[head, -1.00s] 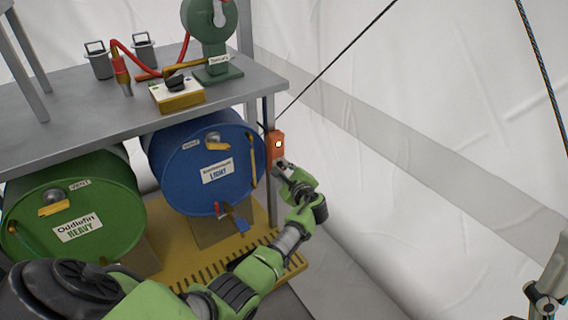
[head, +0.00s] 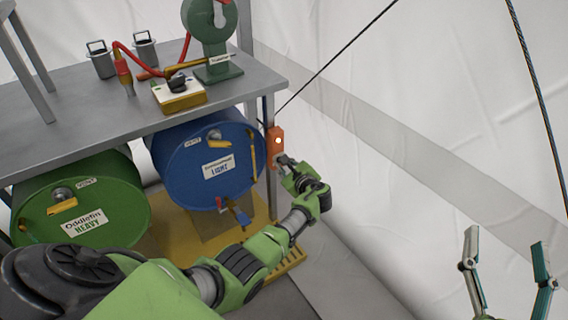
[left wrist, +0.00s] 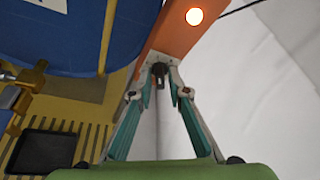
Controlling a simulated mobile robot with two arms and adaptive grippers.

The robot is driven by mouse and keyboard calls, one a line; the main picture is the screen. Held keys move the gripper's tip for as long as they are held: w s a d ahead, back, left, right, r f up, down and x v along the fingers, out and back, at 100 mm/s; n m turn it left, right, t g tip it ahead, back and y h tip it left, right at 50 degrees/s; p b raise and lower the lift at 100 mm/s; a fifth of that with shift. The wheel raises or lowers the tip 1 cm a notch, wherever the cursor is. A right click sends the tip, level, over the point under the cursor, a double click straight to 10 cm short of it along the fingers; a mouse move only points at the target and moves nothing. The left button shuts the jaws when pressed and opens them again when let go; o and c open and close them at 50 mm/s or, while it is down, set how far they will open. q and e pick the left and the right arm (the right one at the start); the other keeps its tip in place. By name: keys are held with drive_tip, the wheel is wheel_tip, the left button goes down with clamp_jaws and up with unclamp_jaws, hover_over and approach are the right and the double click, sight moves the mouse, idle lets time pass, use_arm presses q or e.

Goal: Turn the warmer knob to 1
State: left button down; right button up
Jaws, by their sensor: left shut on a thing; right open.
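An orange warmer box (head: 276,148) is fixed by the table's right front leg, with a round lamp glowing warm on its face; it also shows at the top of the left wrist view (left wrist: 178,32). A small dark knob (left wrist: 159,82) sits at the box's lower end. My left gripper (head: 283,161) reaches up to that end. In the left wrist view its fingertips (left wrist: 159,71) are closed around the knob. The knob's marks and setting cannot be read. My right gripper (head: 507,238) is open and empty at the lower right, far from the box.
A blue drum (head: 190,180) and a green drum (head: 110,205) lie under the grey table (head: 60,115) on a yellow stand. On the table are a yellow box with a black knob (head: 179,95), a green device and metal cups. A dark cable slants behind the warmer box.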

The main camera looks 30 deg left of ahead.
use_arm(q)
drive_tip(key=shift+a+r, duration=0.1)
drive_tip(key=c, duration=2.2)
unclamp_jaws()
drive_tip(key=shift+o, duration=0.2)
drive_tip(key=v, duration=1.2)
